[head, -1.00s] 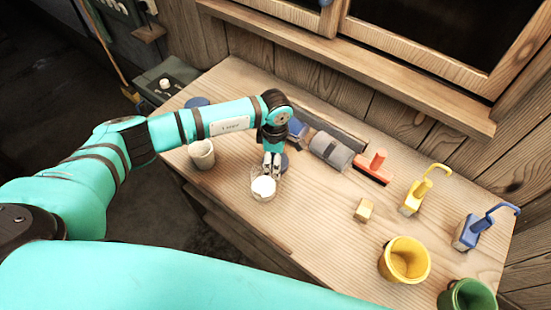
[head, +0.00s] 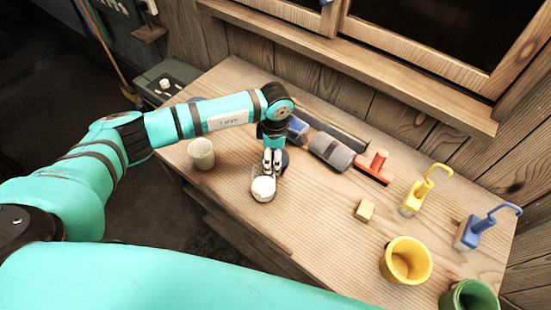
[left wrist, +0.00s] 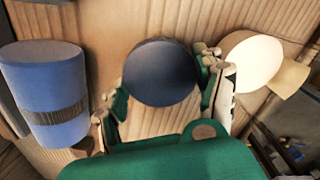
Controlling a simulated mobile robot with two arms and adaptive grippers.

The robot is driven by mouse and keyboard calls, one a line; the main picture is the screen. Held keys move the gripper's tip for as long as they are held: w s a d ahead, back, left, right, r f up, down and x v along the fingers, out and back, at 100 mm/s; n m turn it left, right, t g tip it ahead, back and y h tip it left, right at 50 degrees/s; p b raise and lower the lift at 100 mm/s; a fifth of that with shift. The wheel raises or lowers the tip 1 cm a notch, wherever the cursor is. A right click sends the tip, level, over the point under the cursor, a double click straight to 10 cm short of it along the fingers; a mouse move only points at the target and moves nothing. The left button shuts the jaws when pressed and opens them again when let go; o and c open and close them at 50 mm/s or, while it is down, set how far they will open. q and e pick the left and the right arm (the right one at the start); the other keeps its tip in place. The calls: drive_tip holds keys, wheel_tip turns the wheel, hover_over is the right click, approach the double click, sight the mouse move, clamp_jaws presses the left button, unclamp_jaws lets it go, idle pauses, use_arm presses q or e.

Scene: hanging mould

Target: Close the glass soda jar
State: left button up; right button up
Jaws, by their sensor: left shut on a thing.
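The glass soda jar (head: 263,189) stands near the front edge of the wooden table, with a round white top or filling. My left gripper (head: 272,168) reaches down from behind it, shut, with its fingertips at the jar's rear edge. I cannot tell whether it grips the lid or the rim. The jar cannot be made out there. My right gripper is not in view.
A cream cup (head: 201,155) stands left of the jar. A blue cylinder (left wrist: 45,95) and a grey roll (head: 331,150) are behind my gripper. The front middle is clear.

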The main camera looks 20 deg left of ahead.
use_arm(q)
wheel_tip(320, 180, up, 16)
drive_tip(key=b, duration=0.4)
drive_tip(key=shift+r+b, duration=0.15)
drive_tip(key=shift+b, duration=0.15)
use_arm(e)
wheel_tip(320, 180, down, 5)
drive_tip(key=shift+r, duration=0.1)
use_arm(q)
drive_tip(key=shift+s, duration=0.1)
drive_tip(key=s+a+f+m+b, duration=0.1)
drive_tip(key=s+a+f+m, duration=0.1)
drive_tip(key=s+m, duration=0.5)
drive_tip(key=s+a+f+m+b, duration=0.2)
drive_tip(key=s+f+m, duration=0.2)
drive_tip(key=s+m, duration=0.3)
drive_tip(key=shift+m, duration=2.7)
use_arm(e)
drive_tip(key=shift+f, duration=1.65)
use_arm(q)
drive_tip(key=shift+w, duration=0.1)
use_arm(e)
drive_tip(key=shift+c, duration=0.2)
